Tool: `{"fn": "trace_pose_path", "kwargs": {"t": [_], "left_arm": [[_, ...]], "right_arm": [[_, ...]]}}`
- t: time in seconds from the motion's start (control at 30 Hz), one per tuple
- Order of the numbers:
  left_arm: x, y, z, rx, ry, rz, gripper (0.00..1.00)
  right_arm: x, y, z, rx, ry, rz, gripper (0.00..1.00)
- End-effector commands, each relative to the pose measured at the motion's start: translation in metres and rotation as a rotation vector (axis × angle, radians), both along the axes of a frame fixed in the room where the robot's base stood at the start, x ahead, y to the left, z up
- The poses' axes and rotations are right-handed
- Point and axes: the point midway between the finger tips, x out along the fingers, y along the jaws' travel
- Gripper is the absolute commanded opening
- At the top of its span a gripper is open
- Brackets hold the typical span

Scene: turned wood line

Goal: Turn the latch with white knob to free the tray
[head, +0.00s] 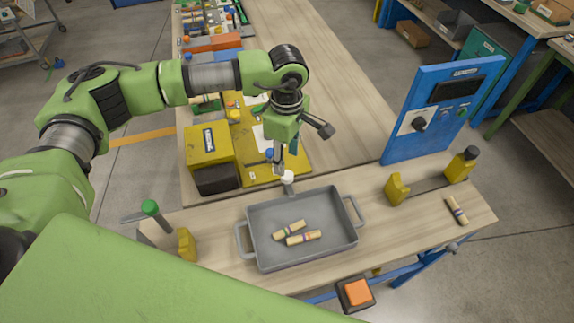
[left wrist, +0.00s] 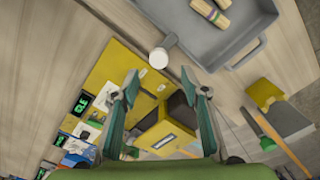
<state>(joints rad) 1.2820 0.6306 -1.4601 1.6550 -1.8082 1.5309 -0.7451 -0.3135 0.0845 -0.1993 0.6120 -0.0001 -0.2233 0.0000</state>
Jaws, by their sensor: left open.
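The latch with the white knob (head: 287,177) stands at the far edge of the grey tray (head: 335,222) on the wooden bench. My left gripper (head: 279,166) points down just behind the knob, partly overlapping it in the head view. In the left wrist view the open fingers (left wrist: 160,82) are spread wide with nothing between them. The white knob (left wrist: 158,58) is a little beyond the tips, apart from them, and the tray (left wrist: 226,48) lies past it. Two striped wooden pieces (head: 304,237) lie in the tray. My right gripper is not in view.
A latch with a green knob (head: 149,207) stands left of the tray. Yellow blocks (head: 187,245) (head: 397,190) flank the tray. A yellow machine (head: 209,145) is behind, and a blue panel (head: 445,105) stands at right.

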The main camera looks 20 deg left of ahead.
Motion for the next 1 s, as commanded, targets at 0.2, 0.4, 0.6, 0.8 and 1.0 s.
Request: {"fn": "trace_pose_path", "kwargs": {"t": [0.2, 0.4, 0.6, 0.8, 1.0], "left_arm": [[-0.001, 0.000, -0.040, 0.001, 0.004, -0.001, 0.41], [0.000, -0.001, -0.063, -0.001, 0.001, -0.001, 0.41], [0.000, -0.001, -0.070, -0.002, -0.001, -0.001, 0.41], [0.000, -0.001, -0.070, -0.002, -0.001, -0.001, 0.33], [0.000, -0.001, -0.070, -0.002, -0.001, 0.000, 0.03]], "right_arm": [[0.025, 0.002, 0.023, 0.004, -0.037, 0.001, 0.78], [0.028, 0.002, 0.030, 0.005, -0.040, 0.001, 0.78], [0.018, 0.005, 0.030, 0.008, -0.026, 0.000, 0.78], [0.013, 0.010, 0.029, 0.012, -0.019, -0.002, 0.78], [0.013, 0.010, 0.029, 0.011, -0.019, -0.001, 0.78]]}}
